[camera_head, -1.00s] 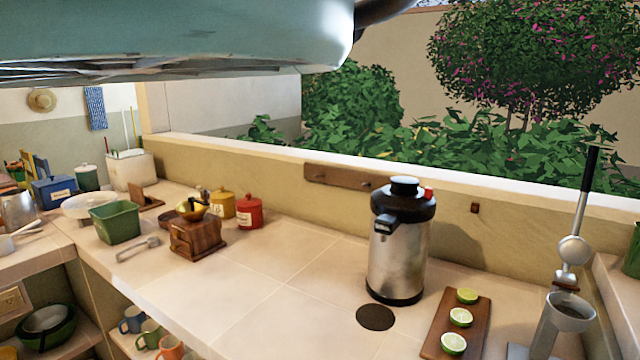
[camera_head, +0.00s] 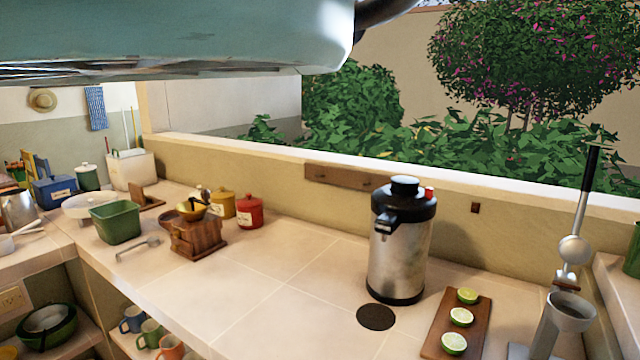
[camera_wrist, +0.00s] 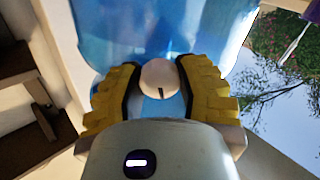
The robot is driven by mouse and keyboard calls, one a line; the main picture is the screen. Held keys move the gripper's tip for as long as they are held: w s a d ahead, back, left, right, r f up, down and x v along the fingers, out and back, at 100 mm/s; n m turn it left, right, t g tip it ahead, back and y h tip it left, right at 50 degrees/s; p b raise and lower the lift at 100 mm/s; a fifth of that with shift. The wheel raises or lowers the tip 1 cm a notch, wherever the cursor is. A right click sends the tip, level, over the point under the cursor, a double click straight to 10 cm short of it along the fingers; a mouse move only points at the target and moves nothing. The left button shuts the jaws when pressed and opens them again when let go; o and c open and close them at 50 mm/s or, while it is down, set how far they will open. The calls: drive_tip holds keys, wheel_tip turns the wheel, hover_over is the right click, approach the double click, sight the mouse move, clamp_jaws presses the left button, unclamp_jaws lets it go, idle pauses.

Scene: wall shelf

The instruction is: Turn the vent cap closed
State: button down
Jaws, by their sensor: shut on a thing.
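The vent cap (camera_wrist: 157,70) shows in the wrist view as a small round cream knob with a short dark line on its face. The line runs nearly upright in the picture. The cap sits in front of a glossy blue container (camera_wrist: 150,25). My gripper (camera_wrist: 160,80) has its two yellow ribbed fingers on either side of the cap, shut on it. The inner finger faces look dark. The lower edge of the cap is close to the gripper's pale body. Neither the cap nor my gripper can be made out in the head view.
A large pale teal body (camera_head: 180,35) covers the top left of the head view. On the tiled counter stand a steel dispenser (camera_head: 398,250), a lime board (camera_head: 457,325), a juicer (camera_head: 568,310), a wooden grinder (camera_head: 198,238) and a green tub (camera_head: 115,222). The counter's middle is clear.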

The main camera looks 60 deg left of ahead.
drive_tip(key=shift+m, duration=0.3)
drive_tip(key=m+b, duration=0.1)
drive_tip(key=m, duration=0.3)
drive_tip(key=shift+m, duration=0.3)
drive_tip(key=m, duration=0.5)
drive_tip(key=shift+m+p, duration=0.3)
drive_tip(key=m+p, duration=0.2)
drive_tip(key=m, duration=0.3)
drive_tip(key=m+p, duration=0.2)
drive_tip(key=m, duration=0.2)
drive_tip(key=shift+m+p, duration=0.4)
drive_tip(key=shift+m, duration=0.3)
drive_tip(key=shift+f, duration=0.1)
drive_tip(key=c, duration=0.6)
unclamp_jaws()
drive_tip(key=shift+o, duration=0.2)
drive_tip(key=shift+s, duration=0.15)
